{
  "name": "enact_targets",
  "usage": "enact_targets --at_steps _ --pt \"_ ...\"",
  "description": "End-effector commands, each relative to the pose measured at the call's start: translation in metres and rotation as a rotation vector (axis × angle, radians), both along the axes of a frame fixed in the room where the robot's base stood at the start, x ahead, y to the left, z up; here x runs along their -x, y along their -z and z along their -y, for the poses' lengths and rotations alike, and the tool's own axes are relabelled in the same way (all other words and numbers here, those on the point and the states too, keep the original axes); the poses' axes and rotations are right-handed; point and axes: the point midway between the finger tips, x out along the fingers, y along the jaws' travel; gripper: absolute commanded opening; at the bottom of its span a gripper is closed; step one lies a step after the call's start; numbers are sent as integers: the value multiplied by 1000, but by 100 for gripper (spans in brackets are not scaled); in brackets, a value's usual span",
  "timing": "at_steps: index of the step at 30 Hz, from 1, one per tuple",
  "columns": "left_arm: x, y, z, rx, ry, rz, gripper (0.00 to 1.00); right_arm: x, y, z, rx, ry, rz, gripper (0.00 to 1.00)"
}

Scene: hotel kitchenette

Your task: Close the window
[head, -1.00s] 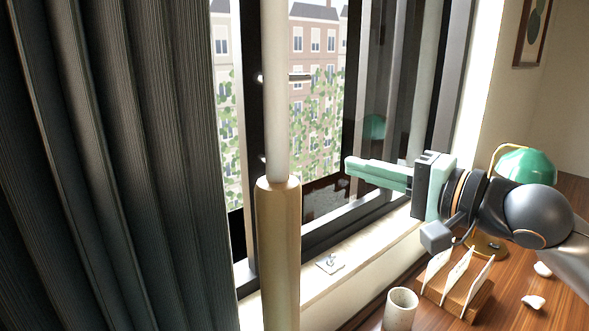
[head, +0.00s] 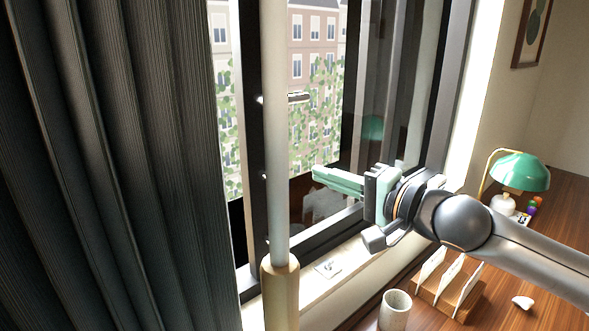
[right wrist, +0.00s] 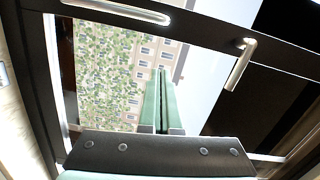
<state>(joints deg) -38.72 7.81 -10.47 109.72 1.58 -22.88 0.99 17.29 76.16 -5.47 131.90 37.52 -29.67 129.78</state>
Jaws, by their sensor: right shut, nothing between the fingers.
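The window has a dark frame (head: 254,130), and buildings and greenery show through it. A glass pane (head: 395,125) at the right reflects the green lamp and appears to stand at an angle to the frame, so the window looks open. A metal handle (head: 298,97) shows at the upper middle. In the right wrist view a bent handle (right wrist: 240,62) hangs from a dark bar, apart from my fingers. My right gripper (head: 318,174) is shut and empty, its pale green fingers pointing left above the sill; contact with the window cannot be told. My left gripper is out of view.
A dark curtain (head: 110,170) fills the left. A small fitting (head: 328,268) lies on the pale sill. A cup (head: 395,310), a wooden holder with cards (head: 450,295) and a green lamp (head: 520,172) stand on the wooden counter at the right, below and beyond my right arm.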

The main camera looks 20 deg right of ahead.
Motion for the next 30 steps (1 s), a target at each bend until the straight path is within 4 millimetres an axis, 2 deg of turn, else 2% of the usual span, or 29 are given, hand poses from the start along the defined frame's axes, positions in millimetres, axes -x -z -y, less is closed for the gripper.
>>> enact_targets --at_steps 1,9,12,18,30 --pt "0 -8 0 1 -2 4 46 -2 -5 -3 -1 -4 1 0" --pt "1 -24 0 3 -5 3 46 -27 -3 -15 -1 -6 1 0" --pt "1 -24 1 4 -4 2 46 -22 2 -32 0 -9 2 0" --pt "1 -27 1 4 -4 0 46 -20 6 -49 2 -5 0 0" --pt "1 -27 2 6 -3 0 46 -19 7 -51 2 -3 0 0"
